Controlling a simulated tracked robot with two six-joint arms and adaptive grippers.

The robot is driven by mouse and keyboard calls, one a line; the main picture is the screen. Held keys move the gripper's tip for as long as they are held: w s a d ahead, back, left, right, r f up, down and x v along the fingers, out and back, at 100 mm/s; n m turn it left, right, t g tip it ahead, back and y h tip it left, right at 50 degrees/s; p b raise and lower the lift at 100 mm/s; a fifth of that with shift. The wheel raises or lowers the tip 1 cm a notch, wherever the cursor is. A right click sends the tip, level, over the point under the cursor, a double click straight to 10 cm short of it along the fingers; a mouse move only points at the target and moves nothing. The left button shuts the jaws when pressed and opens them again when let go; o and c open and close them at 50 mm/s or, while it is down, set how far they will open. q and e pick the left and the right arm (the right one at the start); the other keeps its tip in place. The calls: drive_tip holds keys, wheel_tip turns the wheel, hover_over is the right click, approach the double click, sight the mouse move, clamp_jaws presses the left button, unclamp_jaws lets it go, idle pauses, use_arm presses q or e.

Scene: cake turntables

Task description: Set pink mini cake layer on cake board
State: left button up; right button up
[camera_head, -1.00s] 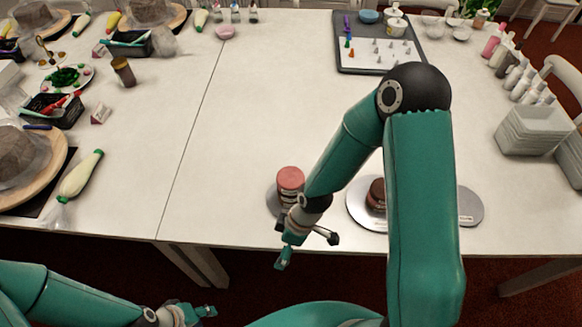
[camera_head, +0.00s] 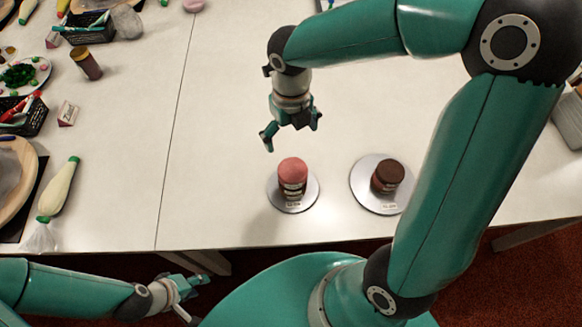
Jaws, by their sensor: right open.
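A pink mini cake layer (camera_head: 292,170) tops a short stack with a darker lower part. The stack stands upright on a small round silver cake board (camera_head: 307,201) near the table's front edge. A dark brown mini cake stack (camera_head: 388,176) stands on a larger silver board (camera_head: 366,193) to its right. My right gripper (camera_head: 291,132) is open and empty, fingers spread, over the table just behind the pink layer and apart from it. My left gripper (camera_head: 196,300) is open and empty, low in front of the table edge.
Clear white tabletop (camera_head: 220,120) lies left of the boards. A piping bag (camera_head: 62,190), a brown jar (camera_head: 86,63) and a black basket (camera_head: 22,115) crowd the left side. My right arm covers much of the right side.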

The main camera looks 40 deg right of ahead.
sight(293, 170)
drive_tip(key=f, duration=1)
drive_tip(key=shift+s+d, duration=0.15)
drive_tip(key=shift+s, duration=0.05)
drive_tip(key=shift+s+f+b, duration=0.15)
drive_tip(key=shift+f+b, duration=0.15)
drive_tip(key=shift+f, duration=1.1)
drive_tip(key=shift+s+f+b, duration=0.15)
drive_tip(key=shift+f+b, duration=0.1)
drive_tip(key=shift+f, duration=1.1)
drive_tip(key=shift+r, duration=0.15)
drive_tip(key=c, duration=1.1)
